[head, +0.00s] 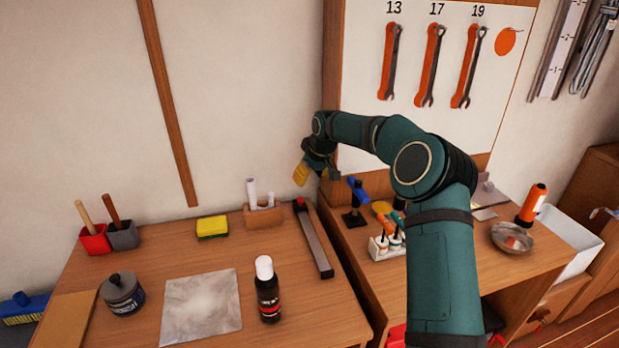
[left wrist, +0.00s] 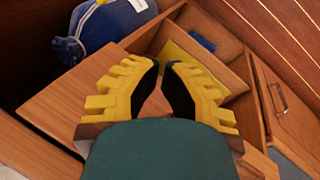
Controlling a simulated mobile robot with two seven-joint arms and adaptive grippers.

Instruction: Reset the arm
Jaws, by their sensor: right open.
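My right arm reaches up from the lower right in the head view. My right gripper (head: 317,172) hangs at its end, open, with one yellow finger showing clearly. It is above the back of the bench, in front of the wall and the left edge of the wrench board, and nothing shows in it. My left arm is not in the head view. In the left wrist view my left gripper (left wrist: 161,72) shows two yellow toothed fingers with dark inner pads, their tips near each other. Nothing shows between them; whether they are open or shut is unclear.
The wrench board (head: 437,120) stands behind the arm. A dark bottle (head: 267,296), a metal plate (head: 203,308), a yellow sponge (head: 212,228) and a round tin (head: 122,296) are on the bench. An open drawer (left wrist: 205,65) and a blue bag (left wrist: 112,22) lie beyond the left gripper.

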